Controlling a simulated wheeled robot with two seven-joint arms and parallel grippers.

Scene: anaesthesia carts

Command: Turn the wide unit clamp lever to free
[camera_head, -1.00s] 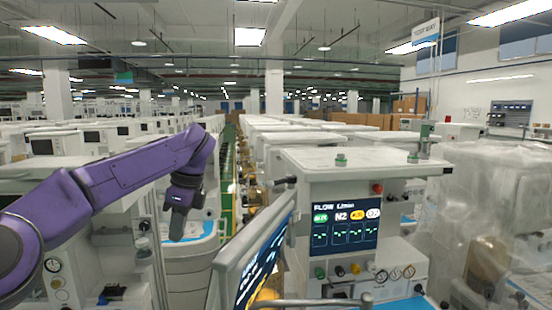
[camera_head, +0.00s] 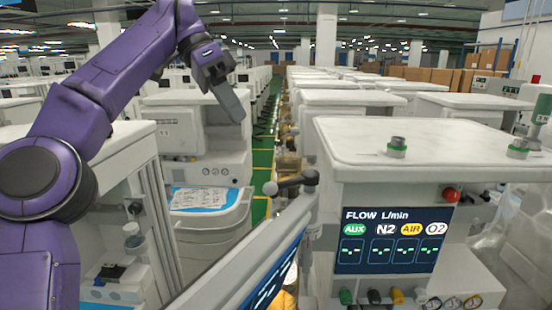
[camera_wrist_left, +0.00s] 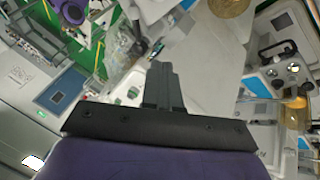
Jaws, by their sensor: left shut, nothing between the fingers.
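The nearest white anaesthesia unit (camera_head: 345,140) has a flow display (camera_head: 395,240) reading AUX, N2, AIR and O2. I cannot tell for sure that this is the clamp lever. My left gripper (camera_head: 236,112) is shut and empty, raised up and left of the lever and apart from it. Its closed fingers also show in the left wrist view (camera_wrist_left: 163,82). My right gripper is not in view.
Another white unit (camera_head: 185,110) with a blue-lined tray (camera_head: 200,198) stands behind my left arm. A green floor aisle (camera_head: 262,150) runs between the rows. Green-based fittings (camera_head: 397,146) stand on the near unit's top. Boxes (camera_head: 440,78) are stacked at the back.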

